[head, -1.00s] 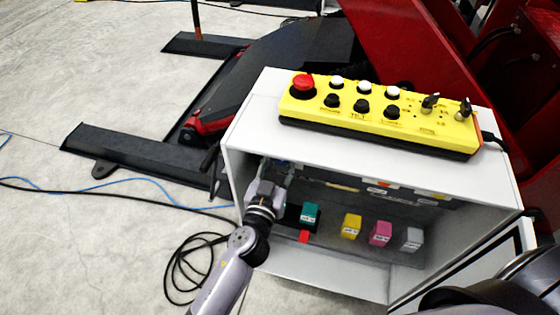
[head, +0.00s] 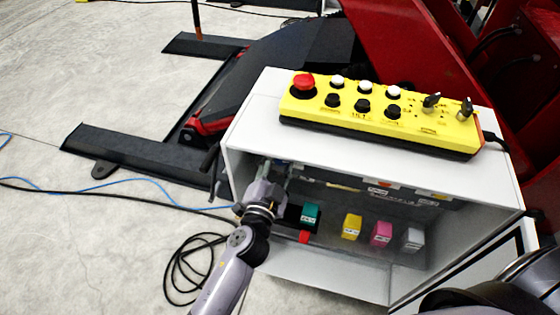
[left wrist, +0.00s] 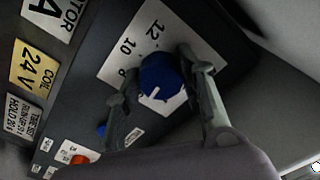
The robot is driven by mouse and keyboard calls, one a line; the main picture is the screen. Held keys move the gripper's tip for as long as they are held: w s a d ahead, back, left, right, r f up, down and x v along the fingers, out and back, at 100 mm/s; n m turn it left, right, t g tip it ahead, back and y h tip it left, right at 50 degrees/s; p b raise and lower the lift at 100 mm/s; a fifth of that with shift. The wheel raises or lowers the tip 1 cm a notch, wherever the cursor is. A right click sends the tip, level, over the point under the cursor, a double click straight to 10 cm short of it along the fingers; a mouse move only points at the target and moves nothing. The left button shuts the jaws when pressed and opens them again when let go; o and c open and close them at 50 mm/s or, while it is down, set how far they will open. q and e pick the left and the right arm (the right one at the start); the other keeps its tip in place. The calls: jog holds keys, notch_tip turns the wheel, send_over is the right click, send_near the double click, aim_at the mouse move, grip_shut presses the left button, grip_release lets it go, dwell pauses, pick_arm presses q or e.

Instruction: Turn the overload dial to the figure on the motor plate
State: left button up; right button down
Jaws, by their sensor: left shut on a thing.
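The blue overload dial (left wrist: 160,80) shows in the left wrist view, with a white pointer mark on its face. It sits on a white scale plate (left wrist: 128,48) where 12, 10 and 8 can be read. My left gripper (left wrist: 158,84) is shut on the dial, one finger on each side. In the head view my left gripper (head: 272,178) reaches into the left part of the open grey cabinet (head: 238,180), and the dial is hidden there. A label ending in "TOR" with an A (left wrist: 50,12) is partly cut off; its figure is not visible. My right gripper is not in view.
A yellow pendant (head: 380,115) with a red button lies on the cabinet top. Green (head: 311,213), yellow (head: 352,226), pink (head: 381,233) and grey (head: 413,239) blocks stand in the cabinet. A "24 V COIL" label (left wrist: 34,65) is beside the scale. Cables lie on the floor at left.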

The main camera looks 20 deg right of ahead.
pick_arm(q)
jog(key=m, duration=0.5)
jog(key=shift+m, duration=2.5)
jog(key=o, duration=1.1)
jog(key=shift+o, duration=0.2)
jog(key=shift+r, duration=0.1)
jog(key=shift+a, duration=0.1)
jog(key=v, duration=1.2)
